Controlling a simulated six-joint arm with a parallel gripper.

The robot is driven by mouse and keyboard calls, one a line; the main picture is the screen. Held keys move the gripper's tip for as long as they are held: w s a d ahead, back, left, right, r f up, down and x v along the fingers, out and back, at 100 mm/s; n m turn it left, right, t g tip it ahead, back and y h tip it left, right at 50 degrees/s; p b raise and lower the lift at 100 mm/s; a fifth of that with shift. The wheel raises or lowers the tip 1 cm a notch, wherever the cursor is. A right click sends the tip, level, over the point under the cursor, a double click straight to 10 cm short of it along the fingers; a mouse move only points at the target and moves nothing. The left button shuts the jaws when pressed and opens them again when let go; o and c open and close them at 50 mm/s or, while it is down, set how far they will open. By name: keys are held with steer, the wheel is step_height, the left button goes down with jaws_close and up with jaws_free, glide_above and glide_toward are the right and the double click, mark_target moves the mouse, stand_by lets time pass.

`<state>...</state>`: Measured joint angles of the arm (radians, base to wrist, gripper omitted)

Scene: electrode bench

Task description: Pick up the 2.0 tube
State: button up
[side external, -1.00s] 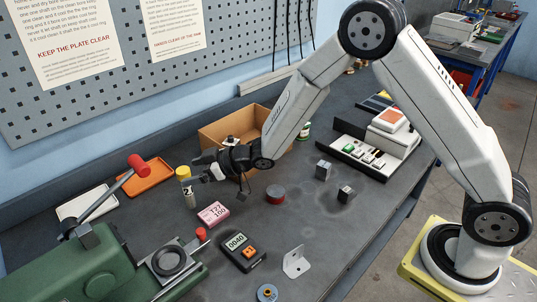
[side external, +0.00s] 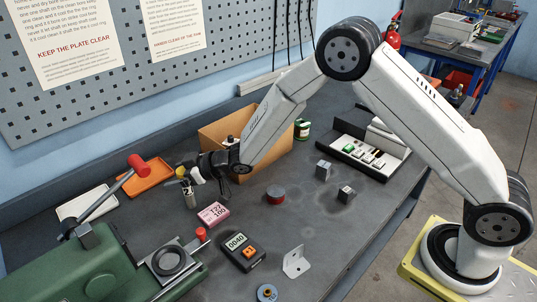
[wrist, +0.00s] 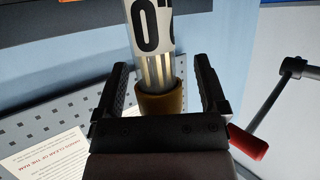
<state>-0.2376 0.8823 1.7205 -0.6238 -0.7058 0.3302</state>
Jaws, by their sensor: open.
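The 2.0 tube (side external: 190,197) stands upright on the bench at the left, a clear tube with a yellow cap and a pale label. In the wrist view the tube (wrist: 152,35) shows a large black "0", part of another mark, thin rods inside and its yellow-brown cap. My gripper (side external: 188,173) is at the tube's top. In the wrist view my gripper (wrist: 162,80) is open, with one finger on each side of the tube and cap. Gaps show between the fingers and the tube. The gripper hides part of the cap in the side view.
A red-ended lever (side external: 138,163) of the green press (side external: 75,265) rises left of the tube. An orange tray (side external: 155,172) lies behind, a pink box (side external: 213,215) in front. A cardboard box (side external: 275,157) stands to the right. A meter (side external: 242,252) lies nearer the front.

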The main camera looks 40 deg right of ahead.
stand_by(0.4)
jaws_close()
steer(key=shift+r, duration=0.1)
steer(key=shift+r, duration=0.1)
steer(key=shift+r, duration=0.85)
steer(key=s+d+r, duration=0.4)
steer(key=s+r, duration=0.7)
steer(key=s, duration=0.2)
steer(key=shift+s, duration=0.2)
